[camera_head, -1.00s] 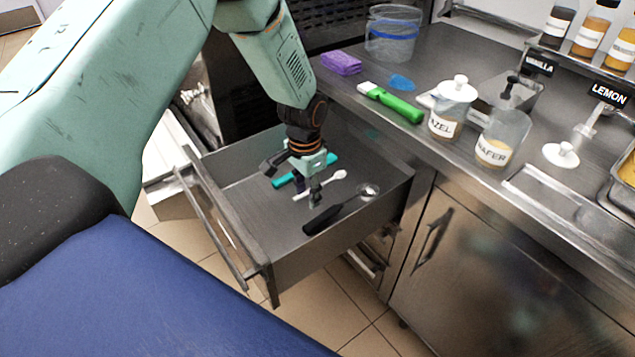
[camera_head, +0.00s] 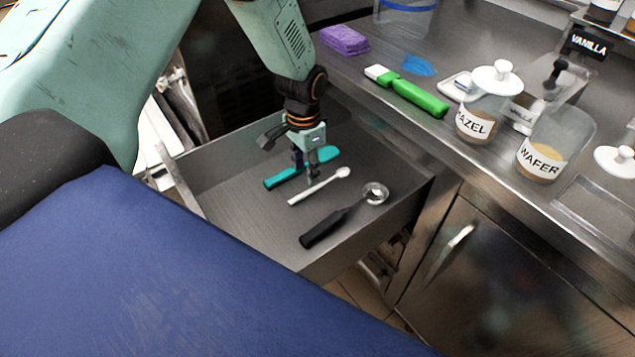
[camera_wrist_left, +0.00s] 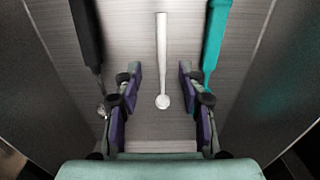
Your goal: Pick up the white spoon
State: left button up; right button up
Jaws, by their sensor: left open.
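The white spoon (camera_head: 318,187) lies in the open metal drawer, between a teal-handled tool (camera_head: 301,168) and a black-handled scoop (camera_head: 343,215). My left gripper (camera_head: 306,171) is in the drawer, pointing down above the tools near the white spoon. In the left wrist view the white spoon (camera_wrist_left: 162,60) lies lengthwise, its round end between the open fingers of my left gripper (camera_wrist_left: 160,95). Neither finger touches the spoon there. The teal tool (camera_wrist_left: 216,45) is at the right finger and the black scoop (camera_wrist_left: 88,35) at the left. My right gripper is not in view.
The drawer's walls (camera_head: 375,237) surround the tools closely. On the counter stand a purple sponge (camera_head: 344,40), a green-handled brush (camera_head: 418,97), a hazel jar (camera_head: 486,105) and a wafer jar (camera_head: 553,145). The drawer's front part has bare floor.

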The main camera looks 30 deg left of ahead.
aim_at(307, 192)
pick_arm(q)
jog(key=shift+a+f, duration=0.2)
jog(key=shift+f, duration=0.1)
jog(key=shift+s+a+f+b, duration=0.15)
jog(key=shift+f+b, duration=0.2)
jog(key=shift+f, duration=0.6)
jog(key=shift+d+f, duration=0.3)
jog(key=shift+f, duration=0.15)
jog(key=f+b, duration=0.1)
jog(key=f, duration=0.1)
jog(key=f+b, duration=0.1)
jog(key=f, duration=0.1)
jog(key=shift+w+a+f, duration=0.15)
jog(key=shift+w+f, duration=0.05)
jog(key=shift+f, duration=0.05)
jog(key=shift+w, duration=0.1)
pick_arm(e)
jog(key=f, duration=0.2)
jog(key=shift+a+f, duration=0.2)
jog(key=shift+f, duration=0.15)
pick_arm(q)
jog(key=shift+c, duration=0.3)
pick_arm(e)
jog(key=shift+s, duration=0.1)
pick_arm(q)
jog(key=c, duration=0.4)
grip_shut()
